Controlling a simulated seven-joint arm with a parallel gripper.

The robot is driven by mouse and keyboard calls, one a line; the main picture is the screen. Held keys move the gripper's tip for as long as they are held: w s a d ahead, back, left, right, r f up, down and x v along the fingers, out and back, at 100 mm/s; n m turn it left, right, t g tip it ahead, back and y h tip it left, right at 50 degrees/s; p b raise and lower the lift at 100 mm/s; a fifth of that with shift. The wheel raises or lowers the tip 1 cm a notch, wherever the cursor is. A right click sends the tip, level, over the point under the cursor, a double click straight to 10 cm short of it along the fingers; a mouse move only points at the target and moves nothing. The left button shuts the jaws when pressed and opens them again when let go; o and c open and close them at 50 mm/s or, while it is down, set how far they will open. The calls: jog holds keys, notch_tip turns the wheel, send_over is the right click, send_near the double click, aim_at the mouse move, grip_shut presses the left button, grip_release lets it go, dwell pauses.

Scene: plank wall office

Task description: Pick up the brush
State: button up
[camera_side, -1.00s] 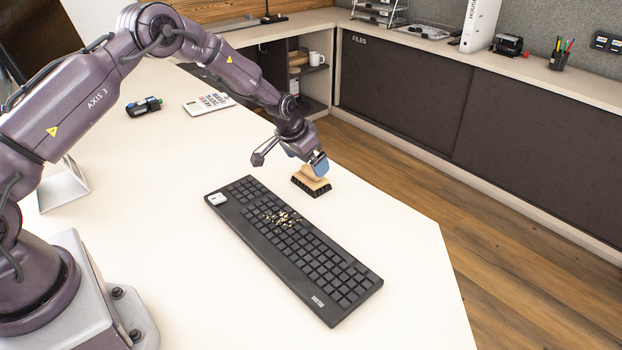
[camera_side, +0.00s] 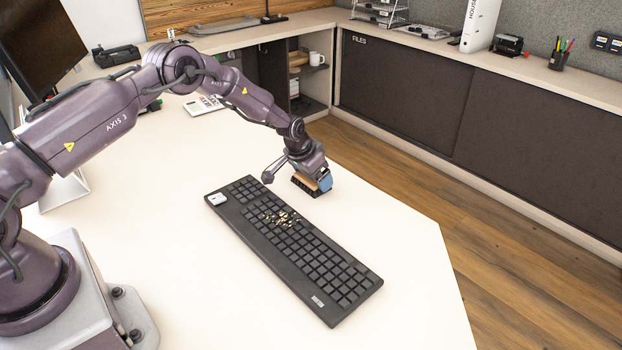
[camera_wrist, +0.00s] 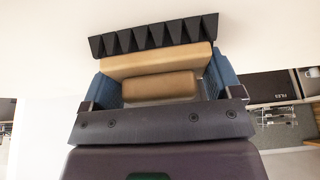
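The brush (camera_side: 305,184) has a pale wooden body and black bristles. It stands bristles down on the white table, just beyond the keyboard, partly hidden by my gripper in the side view. In the wrist view the wooden handle of the brush (camera_wrist: 160,87) lies between the blue finger pads of my gripper (camera_wrist: 163,82). The fingers are wide apart, one on each side of the handle. I see no clear sign of them pressing on it. In the side view my gripper (camera_side: 320,180) is down at the brush.
A black keyboard (camera_side: 325,265) with crumbs (camera_side: 281,218) on its keys lies nearer the camera. A white calculator (camera_side: 203,105) is farther back left. The table's right edge is close beyond the brush. White table (camera_side: 190,240) left of the keyboard is clear.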

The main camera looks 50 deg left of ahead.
jog(key=shift+r, duration=0.15)
jog(key=shift+r, duration=0.3)
notch_tip(320, 180, up, 2)
jog(key=shift+r, duration=0.25)
jog(key=s+d+r, duration=0.2)
jog(key=s+r, duration=0.7)
jog(key=s, duration=0.4)
jog(key=shift+s+d+r, duration=0.2)
jog(key=shift+s+r, duration=0.15)
jog(key=shift+s, duration=0.05)
